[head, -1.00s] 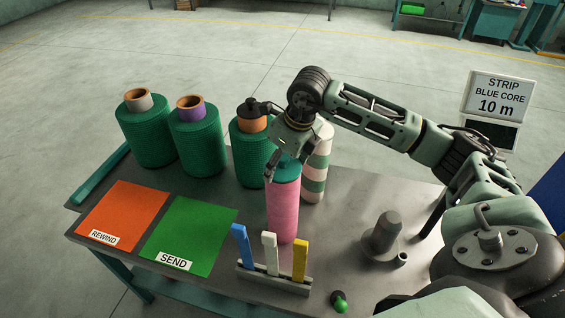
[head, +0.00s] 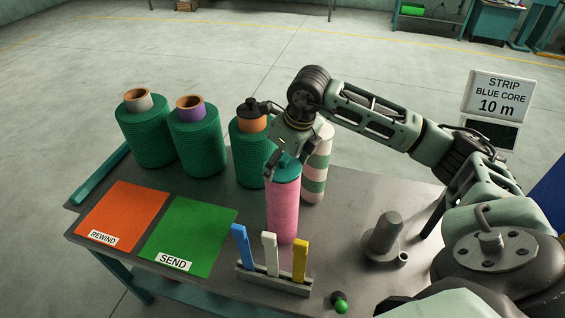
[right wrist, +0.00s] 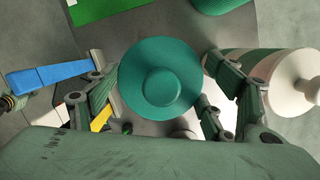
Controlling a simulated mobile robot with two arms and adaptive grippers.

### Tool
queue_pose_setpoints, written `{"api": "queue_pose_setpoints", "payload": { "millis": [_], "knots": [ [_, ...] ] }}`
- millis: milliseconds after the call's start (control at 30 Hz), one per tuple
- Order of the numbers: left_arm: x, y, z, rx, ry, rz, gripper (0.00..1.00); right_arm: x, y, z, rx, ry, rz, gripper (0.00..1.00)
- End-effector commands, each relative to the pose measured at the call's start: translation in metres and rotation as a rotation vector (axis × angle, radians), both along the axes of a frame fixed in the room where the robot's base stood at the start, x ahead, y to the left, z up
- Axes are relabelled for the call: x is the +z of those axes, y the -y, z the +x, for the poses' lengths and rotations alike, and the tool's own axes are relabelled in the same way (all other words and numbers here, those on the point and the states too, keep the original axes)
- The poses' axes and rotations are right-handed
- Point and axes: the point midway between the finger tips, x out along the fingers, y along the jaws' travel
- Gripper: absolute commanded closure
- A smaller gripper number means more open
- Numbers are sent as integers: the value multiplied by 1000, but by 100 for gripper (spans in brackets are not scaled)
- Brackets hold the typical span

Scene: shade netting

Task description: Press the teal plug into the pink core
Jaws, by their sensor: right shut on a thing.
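The pink core (head: 283,210) stands upright on the table as a tall pink cylinder. The teal plug (head: 287,170) sits at its top end; the head view does not show clearly how deep it is. In the right wrist view the plug (right wrist: 160,80) is a round teal disc with a raised centre, and it hides the core. My right gripper (head: 279,172) points down over the core's top, its fingers on either side of the plug and shut on it. My left gripper is not in view.
Green net rolls (head: 147,133) stand at the back left. A green-and-white striped roll (head: 315,170) stands close behind the core. A rack (head: 274,280) with blue, white and yellow tags is in front. A grey spindle (head: 384,236) stands at right. Orange (head: 122,214) and green (head: 190,232) mats lie flat.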

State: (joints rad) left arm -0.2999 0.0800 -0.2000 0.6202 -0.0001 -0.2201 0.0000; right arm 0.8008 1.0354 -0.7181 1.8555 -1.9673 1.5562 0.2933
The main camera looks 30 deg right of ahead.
Motion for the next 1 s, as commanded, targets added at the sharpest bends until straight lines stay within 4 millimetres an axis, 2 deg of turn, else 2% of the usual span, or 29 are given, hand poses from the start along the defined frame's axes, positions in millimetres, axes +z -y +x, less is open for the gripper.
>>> {"api": "queue_pose_setpoints", "payload": {
  "millis": [67, 100, 333, 600, 667, 1000],
  "knots": [
    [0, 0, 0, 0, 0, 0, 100, 0, 0, 0, 0, 0, 0, 47],
    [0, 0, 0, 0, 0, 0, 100, 0, 0, 0, 0, 0, 0, 24],
    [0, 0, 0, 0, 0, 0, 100, 0, 0, 0, 0, 0, 0, 4],
    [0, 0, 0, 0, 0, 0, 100, 0, 0, 0, 0, 0, 0, 3],
    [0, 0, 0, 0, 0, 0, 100, 0, 0, 0, 0, 0, 0, 0],
    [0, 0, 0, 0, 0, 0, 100, 0, 0, 0, 0, 0, 0, 0]
  ]
}}
